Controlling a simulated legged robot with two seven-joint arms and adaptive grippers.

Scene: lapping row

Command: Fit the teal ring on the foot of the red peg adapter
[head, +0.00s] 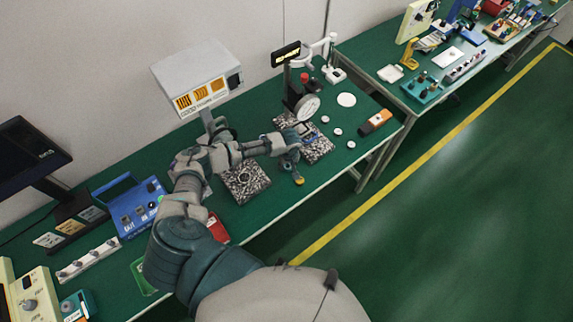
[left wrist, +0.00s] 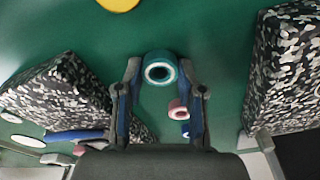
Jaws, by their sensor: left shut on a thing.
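My left gripper (head: 290,164) reaches from the left over the green bench, in front of and between two speckled blocks. In the left wrist view the fingers (left wrist: 161,75) are shut on the teal ring (left wrist: 160,68), which shows its round opening and pale inner wall. A small pinkish-red round piece (left wrist: 178,108) lies beyond and below the ring, apart from it in the picture, with a blue round piece (left wrist: 186,130) beside it. I cannot tell whether the red piece is the peg adapter. The ring is too small to make out in the head view. My right gripper is not in view.
Speckled blocks (head: 245,182) and (head: 318,150) flank the gripper. A yellow-ended item (head: 298,180) lies near the bench's front edge. A stand with a round dial (head: 307,107) rises behind. An orange and dark item (head: 376,122) and white discs (head: 346,99) lie to the right.

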